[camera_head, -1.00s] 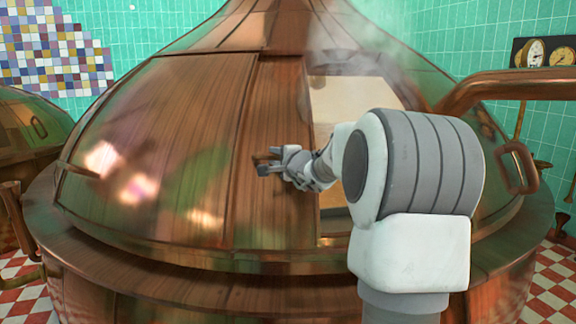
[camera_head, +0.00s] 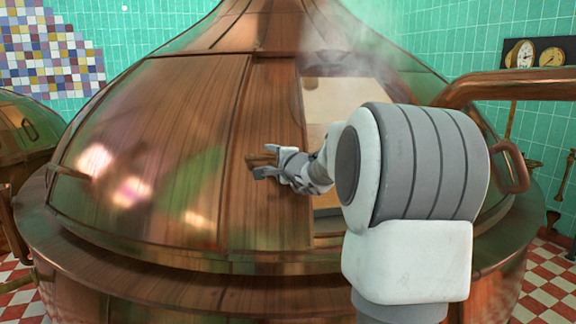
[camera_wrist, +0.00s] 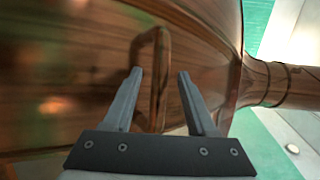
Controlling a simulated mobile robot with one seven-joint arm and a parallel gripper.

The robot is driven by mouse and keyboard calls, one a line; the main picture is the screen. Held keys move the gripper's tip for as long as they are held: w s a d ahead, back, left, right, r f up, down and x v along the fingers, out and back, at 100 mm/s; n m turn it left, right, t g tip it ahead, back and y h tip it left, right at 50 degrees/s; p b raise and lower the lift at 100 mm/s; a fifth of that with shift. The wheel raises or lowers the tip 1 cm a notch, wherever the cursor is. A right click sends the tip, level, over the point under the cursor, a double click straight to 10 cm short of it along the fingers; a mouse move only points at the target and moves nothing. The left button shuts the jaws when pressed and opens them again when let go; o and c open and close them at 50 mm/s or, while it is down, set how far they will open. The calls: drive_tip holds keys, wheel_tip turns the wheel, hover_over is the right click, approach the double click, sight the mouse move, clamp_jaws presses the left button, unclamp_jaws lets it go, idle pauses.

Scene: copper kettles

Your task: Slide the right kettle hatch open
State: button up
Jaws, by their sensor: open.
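The large copper kettle (camera_head: 150,150) fills the middle of the head view. Its dome has an opening (camera_head: 340,98) with a pale interior, partly hidden by my arm. The brown hatch panel (camera_head: 275,110) lies on the opening's left side. My gripper (camera_head: 260,164) is open in front of this panel, left of the opening. In the wrist view, a looped copper handle (camera_wrist: 164,60) stands just beyond my open fingers (camera_wrist: 160,75). One leg of the loop shows between the fingertips, and the other is by the left finger. I cannot tell whether they touch.
Steam (camera_head: 335,50) rises above the opening. A thick copper pipe (camera_head: 510,87) runs off to the right. Another copper kettle (camera_head: 25,140) stands at the far left. The gauges (camera_head: 537,53) hang on the green tiled wall. A wide rim (camera_head: 130,262) circles the dome below my gripper.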

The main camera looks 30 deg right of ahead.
drive_tip(key=s+a+r+p, duration=0.1)
drive_tip(key=s+a+r, duration=0.1)
drive_tip(key=s, duration=1.3)
drive_tip(key=shift+s, duration=0.1)
